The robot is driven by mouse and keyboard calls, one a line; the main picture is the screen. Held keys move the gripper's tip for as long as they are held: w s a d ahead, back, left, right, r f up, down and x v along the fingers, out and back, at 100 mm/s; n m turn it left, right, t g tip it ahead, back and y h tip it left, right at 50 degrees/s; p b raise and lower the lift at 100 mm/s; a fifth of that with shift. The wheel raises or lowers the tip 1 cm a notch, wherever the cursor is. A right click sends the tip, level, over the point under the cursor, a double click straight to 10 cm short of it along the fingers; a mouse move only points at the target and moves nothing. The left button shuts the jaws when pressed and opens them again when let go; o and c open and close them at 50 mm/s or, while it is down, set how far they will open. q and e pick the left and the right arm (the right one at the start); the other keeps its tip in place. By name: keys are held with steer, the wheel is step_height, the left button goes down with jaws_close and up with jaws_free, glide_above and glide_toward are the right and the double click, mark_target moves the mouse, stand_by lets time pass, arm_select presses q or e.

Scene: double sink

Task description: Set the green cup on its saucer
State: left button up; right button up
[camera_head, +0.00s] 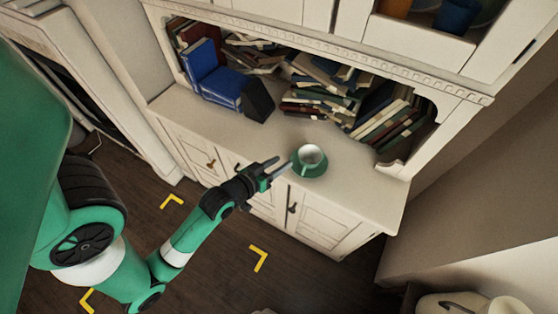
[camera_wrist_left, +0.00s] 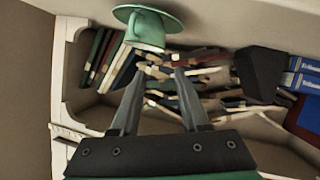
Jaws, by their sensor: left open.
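The green cup (camera_head: 311,153) stands upright on its green saucer (camera_head: 309,173) on the cabinet's counter. Its pale inside faces up in the head view. My left gripper (camera_head: 283,165) is open and empty, just left of the cup, its fingers pointing toward it. In the left wrist view, which is upside down, the cup (camera_wrist_left: 147,32) hangs below the saucer (camera_wrist_left: 176,17) near the top edge. The fingertips (camera_wrist_left: 159,70) are apart there, with a gap between them and the cup. My right gripper does not show.
Blue books (camera_head: 215,82) and a black block (camera_head: 257,100) stand at the counter's left. Piled books (camera_head: 325,88) fill the shelf behind the cup. The white counter (camera_head: 255,140) is clear around the saucer. A cabinet side wall (camera_head: 422,150) rises at the right.

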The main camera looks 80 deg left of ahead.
arm_select(q)
steer(key=w+d+r+m+t+h, duration=0.1)
steer(key=w+d+r+m+t, duration=0.3)
steer(key=r, duration=0.6)
steer(key=w+d+r+t+h, duration=0.1)
steer(key=w+d+r+t, duration=0.1)
steer(key=w+r, duration=0.65)
steer(key=w+d+r+m+t+h, duration=0.1)
steer(key=w+d+r+m+t, duration=0.2)
steer(key=r, duration=0.9)
steer(key=s+d+r+m+t+h, duration=0.15)
steer(key=d+r, duration=0.25)
steer(key=r, duration=0.4)
steer(key=s+d+r+m+t+h, duration=0.1)
steer(key=s+d+r+t+h, duration=0.15)
steer(key=d+r, duration=0.45)
steer(key=s+d+r+m+t+h, duration=0.1)
steer(key=d+r+m+t+h, duration=0.15)
steer(key=r, duration=0.75)
step_height(320, 180, up, 35)
steer(key=p, duration=3.5)
steer(key=shift+a+r+n+t, duration=0.15)
steer(key=shift+r+n+t, duration=0.05)
steer(key=shift+n+t, duration=0.2)
